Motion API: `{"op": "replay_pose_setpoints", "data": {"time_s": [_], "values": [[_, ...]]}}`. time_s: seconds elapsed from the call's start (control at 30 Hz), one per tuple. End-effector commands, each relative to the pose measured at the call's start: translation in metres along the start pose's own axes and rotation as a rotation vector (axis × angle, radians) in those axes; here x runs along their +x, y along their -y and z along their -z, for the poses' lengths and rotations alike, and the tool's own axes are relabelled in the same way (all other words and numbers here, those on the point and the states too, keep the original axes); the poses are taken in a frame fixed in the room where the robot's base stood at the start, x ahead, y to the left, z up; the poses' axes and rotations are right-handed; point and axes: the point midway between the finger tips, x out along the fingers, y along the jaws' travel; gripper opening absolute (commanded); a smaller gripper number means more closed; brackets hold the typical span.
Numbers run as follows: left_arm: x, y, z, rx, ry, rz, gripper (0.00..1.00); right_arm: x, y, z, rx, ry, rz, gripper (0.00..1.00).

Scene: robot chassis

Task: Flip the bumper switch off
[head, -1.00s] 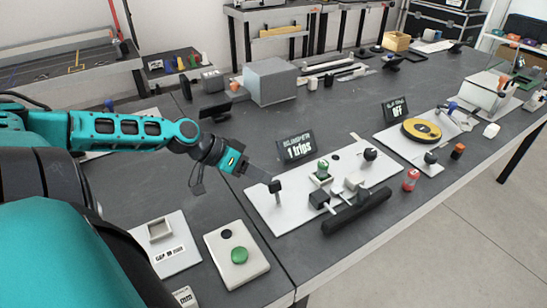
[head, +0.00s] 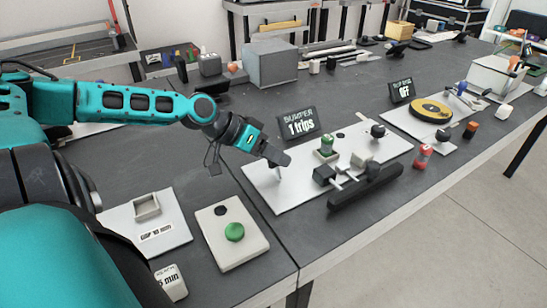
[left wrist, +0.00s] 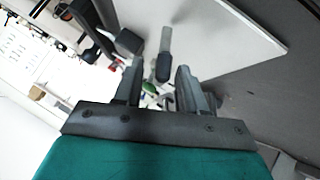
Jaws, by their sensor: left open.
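The white bumper board (head: 308,190) lies on the dark bench, with a black sign reading "BUMPER 1 trips" (head: 298,123) behind it. A small post switch (head: 279,175) stands at the board's left end; its dark top is now hidden by my left gripper (head: 284,160). The gripper is open at that top; contact is unclear. In the left wrist view, a grey rounded lever (left wrist: 164,56) shows in line with the gap between the gripper's fingers (left wrist: 158,72). The board also carries a green button (head: 326,145), a black knob (head: 378,131) and a long black bumper bar (head: 365,187). My right gripper is out of view.
A beige box with a green button (head: 234,232) and a white plate (head: 160,238) lie in front of the left arm. A red-topped piece (head: 423,156) and a yellow disc (head: 431,110) stand to the right. A grey block (head: 271,64) is behind.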

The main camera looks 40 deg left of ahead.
Motion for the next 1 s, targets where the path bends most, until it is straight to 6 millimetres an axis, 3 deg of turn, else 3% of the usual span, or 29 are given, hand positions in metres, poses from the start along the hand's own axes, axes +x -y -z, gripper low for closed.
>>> {"op": "replay_pose_setpoints", "data": {"time_s": [0.17,0.6,1.0], "values": [[-0.0003,-0.0002,0.0004,0.000,0.000,0.000,0.40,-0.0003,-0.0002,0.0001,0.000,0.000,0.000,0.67],[-0.0002,-0.0001,0.0002,0.000,0.000,0.000,0.00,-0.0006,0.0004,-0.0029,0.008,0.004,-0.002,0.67],[-0.0001,-0.0007,-0.0001,0.013,0.001,0.012,0.00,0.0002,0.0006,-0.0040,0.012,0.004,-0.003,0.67]]}}
